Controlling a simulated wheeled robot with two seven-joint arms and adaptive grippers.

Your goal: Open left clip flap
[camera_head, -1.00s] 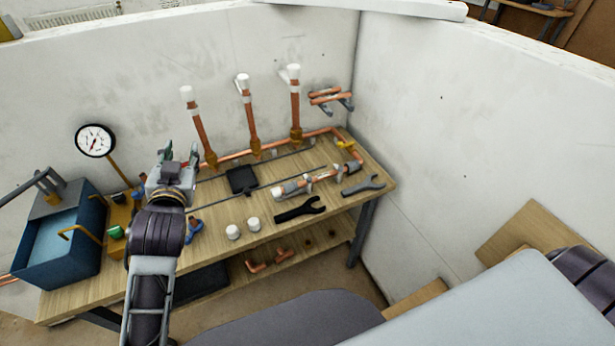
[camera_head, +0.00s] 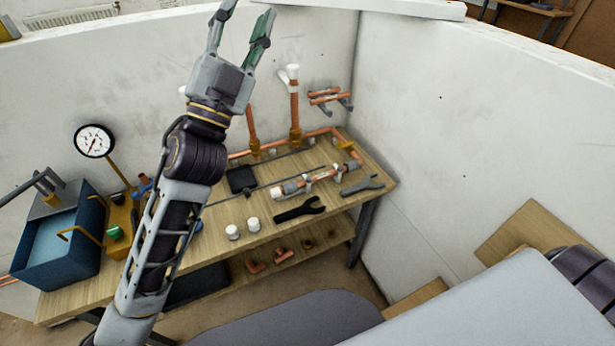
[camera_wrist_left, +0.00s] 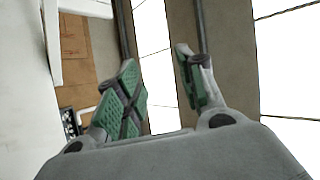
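My left gripper (camera_head: 243,24) is raised high in front of the back wall in the head view, fingers pointing up and spread apart. In the left wrist view its green-padded fingers (camera_wrist_left: 160,72) are apart with nothing between them. A copper pipe assembly (camera_head: 320,178) with grey and white fittings lies on the workbench (camera_head: 272,219), below and right of this gripper. Small pale clip-like parts (camera_head: 308,179) sit along it. They are too small to tell which is the left clip or whether its flap is open. My right gripper is out of view.
Upright copper pipes (camera_head: 295,108) with white caps stand at the bench's back; my left arm partly hides them. A black wrench (camera_head: 299,209), grey wrench (camera_head: 363,186), white caps (camera_head: 253,224), a gauge (camera_head: 94,141) and a blue tank (camera_head: 55,250) are around.

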